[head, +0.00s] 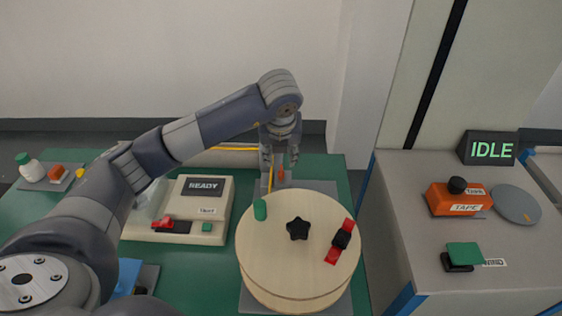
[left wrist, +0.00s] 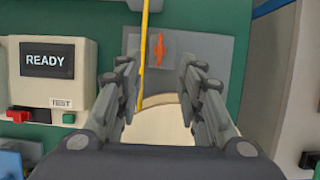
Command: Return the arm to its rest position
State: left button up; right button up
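My left arm comes in from the left in the head view and reaches over the green table. My left gripper (head: 280,165) points down just behind the round wooden drum (head: 270,272). In the left wrist view the gripper (left wrist: 157,80) has its fingers spread with nothing between the tips. Below it are a grey plate (left wrist: 205,65) with a small orange piece (left wrist: 160,48) and a yellow cable (left wrist: 143,60). The cable passes beside the left finger and is apart from the orange piece. My right gripper is in neither view.
A tester box (head: 205,190) reading READY stands left of the drum. The drum top carries a black star knob (head: 297,228) and a red strap (head: 339,241). A grey cabinet (head: 400,190) at right has an IDLE display (head: 490,149) and an orange tape unit (head: 457,199).

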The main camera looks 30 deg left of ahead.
pick_arm(q)
jog(key=shift+v, duration=1)
jog(key=shift+r, duration=0.15)
